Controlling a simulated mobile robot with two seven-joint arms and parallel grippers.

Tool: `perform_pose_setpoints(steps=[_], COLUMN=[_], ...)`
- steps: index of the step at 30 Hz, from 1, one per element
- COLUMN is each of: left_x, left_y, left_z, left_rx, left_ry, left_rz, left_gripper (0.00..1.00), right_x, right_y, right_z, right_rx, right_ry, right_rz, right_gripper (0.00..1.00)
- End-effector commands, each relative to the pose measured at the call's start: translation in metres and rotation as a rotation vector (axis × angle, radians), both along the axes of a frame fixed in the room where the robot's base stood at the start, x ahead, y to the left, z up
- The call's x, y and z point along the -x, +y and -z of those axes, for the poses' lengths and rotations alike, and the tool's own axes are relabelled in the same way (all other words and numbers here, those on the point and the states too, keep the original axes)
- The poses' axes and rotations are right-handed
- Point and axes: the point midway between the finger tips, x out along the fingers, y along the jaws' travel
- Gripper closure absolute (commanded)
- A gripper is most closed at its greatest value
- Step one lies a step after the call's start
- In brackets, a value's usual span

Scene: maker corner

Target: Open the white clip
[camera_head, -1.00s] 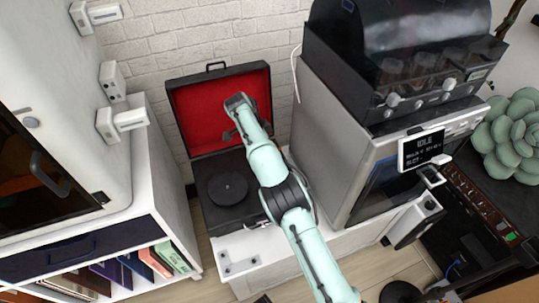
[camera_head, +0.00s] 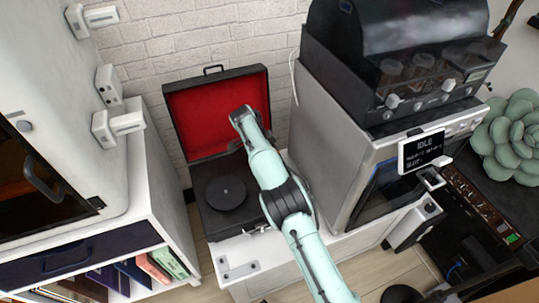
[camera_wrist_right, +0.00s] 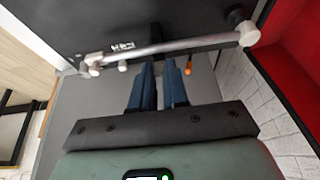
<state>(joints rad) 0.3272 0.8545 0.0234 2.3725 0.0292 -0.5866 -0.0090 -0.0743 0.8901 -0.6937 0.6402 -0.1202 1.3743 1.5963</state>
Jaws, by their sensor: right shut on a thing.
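A record player (camera_head: 222,212) in an open case with a red-lined lid stands on a low white cabinet. In the right wrist view its silver tonearm (camera_wrist_right: 165,47) runs across the black deck (camera_wrist_right: 185,18). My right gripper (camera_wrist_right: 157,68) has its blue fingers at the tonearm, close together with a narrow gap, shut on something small. What lies between the fingertips is mostly hidden, and I cannot clearly make out the white clip. A small white piece (camera_wrist_right: 122,66) shows left of the fingers and an orange-tipped piece (camera_wrist_right: 188,68) right of them. My left gripper is not in view.
The raised red-lined lid (camera_head: 205,110) stands behind the deck, against the brick wall. A grey machine with a display (camera_head: 422,150) stands close on the right. A white cabinet (camera_head: 70,90) with a shelf of books is on the left.

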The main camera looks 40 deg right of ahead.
Motion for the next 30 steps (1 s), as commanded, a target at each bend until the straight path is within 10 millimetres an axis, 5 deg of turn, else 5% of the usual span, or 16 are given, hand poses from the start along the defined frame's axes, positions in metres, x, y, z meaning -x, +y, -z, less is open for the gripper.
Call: perform_pose_setpoints(steps=[15,20,30], left_x=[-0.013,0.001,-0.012], left_y=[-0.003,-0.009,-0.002], left_z=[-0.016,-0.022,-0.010], left_rx=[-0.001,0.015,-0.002], left_ry=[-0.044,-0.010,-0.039], left_rz=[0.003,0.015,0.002], left_gripper=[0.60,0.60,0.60], right_x=[0.004,0.006,0.007], right_y=[-0.012,-0.018,-0.020], right_z=[-0.003,-0.003,0.000], right_rx=[-0.250,-0.393,-0.535], right_ry=[-0.079,-0.126,-0.169], right_rz=[0.006,0.006,0.000], right_gripper=[1.00,1.00,1.00])
